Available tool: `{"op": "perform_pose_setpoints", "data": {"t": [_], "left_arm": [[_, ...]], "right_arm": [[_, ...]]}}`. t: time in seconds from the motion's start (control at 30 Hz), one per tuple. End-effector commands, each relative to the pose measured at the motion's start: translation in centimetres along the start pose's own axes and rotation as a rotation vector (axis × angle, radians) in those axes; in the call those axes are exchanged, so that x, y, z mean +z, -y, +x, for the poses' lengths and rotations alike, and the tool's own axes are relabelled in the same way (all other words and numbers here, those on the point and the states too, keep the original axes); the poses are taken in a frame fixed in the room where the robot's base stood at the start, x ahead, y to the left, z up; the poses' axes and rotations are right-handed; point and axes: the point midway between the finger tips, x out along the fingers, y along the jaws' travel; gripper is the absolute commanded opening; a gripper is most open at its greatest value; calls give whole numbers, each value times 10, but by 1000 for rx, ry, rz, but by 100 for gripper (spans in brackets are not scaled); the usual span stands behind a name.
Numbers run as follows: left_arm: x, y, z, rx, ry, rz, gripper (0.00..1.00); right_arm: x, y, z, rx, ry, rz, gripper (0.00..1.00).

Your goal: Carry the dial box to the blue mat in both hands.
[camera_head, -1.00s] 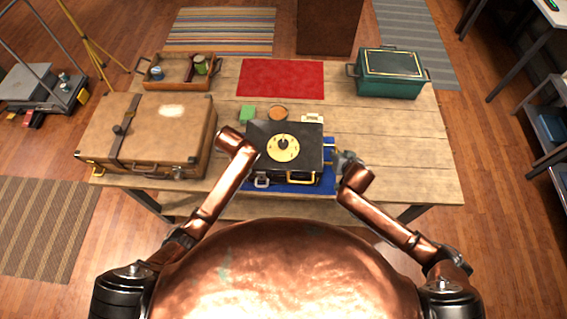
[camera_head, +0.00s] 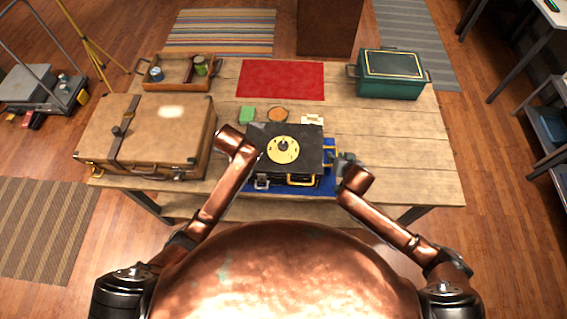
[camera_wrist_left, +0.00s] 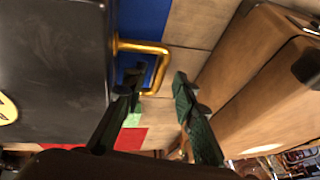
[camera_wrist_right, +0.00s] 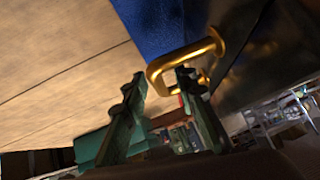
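The dial box (camera_head: 262,139), black with a yellow dial on top and gold handles, sits over the blue mat (camera_head: 329,184) at the table's front. Mat shows at its front and right. The left gripper (camera_wrist_left: 157,82) is open, its fingers on either side of the box's left gold handle (camera_wrist_left: 161,72); in the head view my arm hides it. The right gripper (camera_wrist_right: 160,84) is open beside the right gold handle (camera_wrist_right: 158,67), one finger inside the loop and one outside. It shows small and dark right of the box in the head view (camera_head: 346,163). Finger contact is unclear.
A brown suitcase (camera_head: 150,140) stands close left of the box. Behind are a wooden tray (camera_head: 181,85), red mat (camera_head: 281,80), green block (camera_head: 247,114), round orange-brown item (camera_head: 278,115) and green case (camera_head: 391,75). The table's right side is clear.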

Motion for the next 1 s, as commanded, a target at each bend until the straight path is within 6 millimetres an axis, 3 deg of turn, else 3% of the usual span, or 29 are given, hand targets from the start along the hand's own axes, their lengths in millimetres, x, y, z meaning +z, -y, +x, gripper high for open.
{"op": "perform_pose_setpoints", "data": {"t": [0.1, 0.3, 0.57, 0.67, 1.0], "left_arm": [[-1, -1, -27, 2, -4, -1, 26], [-1, 0, -61, 1, -2, -1, 26], [0, 0, -78, 0, 1, -1, 26], [0, 0, -78, -1, 1, -1, 26], [0, 0, -78, -1, 1, -1, 26]], "right_arm": [[0, 0, 0, 0, 0, 0, 26], [0, 0, 0, 0, 0, 0, 26], [0, 0, -4, 0, 0, 0, 26], [1, 0, -16, -1, 0, 1, 26], [0, 0, -86, -3, 0, 2, 26]]}}
